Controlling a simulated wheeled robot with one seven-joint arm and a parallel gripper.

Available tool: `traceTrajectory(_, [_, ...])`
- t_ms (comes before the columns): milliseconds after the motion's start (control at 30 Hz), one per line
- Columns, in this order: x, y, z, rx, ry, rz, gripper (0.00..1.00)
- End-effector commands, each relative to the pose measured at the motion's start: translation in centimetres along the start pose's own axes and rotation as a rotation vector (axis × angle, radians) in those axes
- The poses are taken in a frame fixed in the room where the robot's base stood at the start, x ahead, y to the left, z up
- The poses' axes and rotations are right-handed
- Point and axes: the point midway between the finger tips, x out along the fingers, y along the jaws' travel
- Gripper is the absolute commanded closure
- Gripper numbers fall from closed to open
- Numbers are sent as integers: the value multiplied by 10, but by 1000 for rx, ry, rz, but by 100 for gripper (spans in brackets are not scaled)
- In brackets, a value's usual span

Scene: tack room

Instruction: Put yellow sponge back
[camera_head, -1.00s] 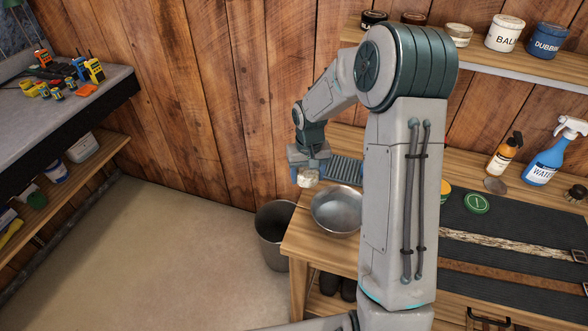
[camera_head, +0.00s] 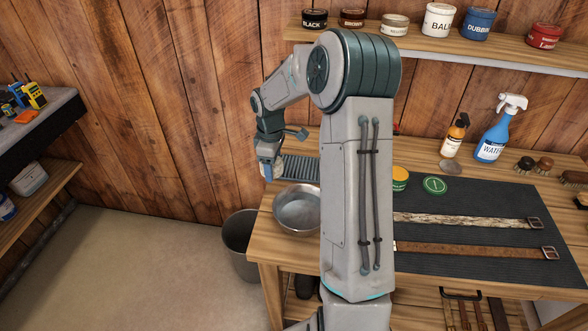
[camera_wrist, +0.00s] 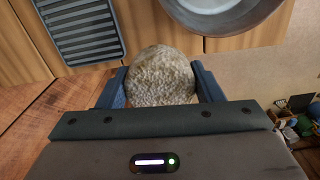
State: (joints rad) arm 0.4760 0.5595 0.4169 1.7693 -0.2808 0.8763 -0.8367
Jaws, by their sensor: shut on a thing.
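My gripper (camera_head: 268,165) is shut on a round, rough, pale yellow-beige sponge (camera_wrist: 160,76). In the wrist view the sponge sits between the two blue fingers. In the head view the gripper is at the left end of the workbench, beside a grey ribbed tray (camera_head: 302,168), with the sponge mostly hidden. The tray also shows at the upper left of the wrist view (camera_wrist: 80,32) and looks empty where visible. Its right part is hidden behind my arm in the head view.
A metal bowl (camera_head: 297,212) stands on the bench in front of the tray. A grey bin (camera_head: 240,243) is on the floor at the bench's left end. A dark mat (camera_head: 450,240) with straps, a spray bottle (camera_head: 492,140) and a shelf of tins (camera_head: 420,42) lie to the right.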

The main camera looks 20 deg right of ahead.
Motion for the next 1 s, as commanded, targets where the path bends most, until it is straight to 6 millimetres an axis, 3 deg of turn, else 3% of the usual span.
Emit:
traceTrajectory(500, [-10, 49, 56, -666, 1, 2, 73])
traceTrajectory(1000, [-24, 84, 120, -1300, -2, 4, 73])
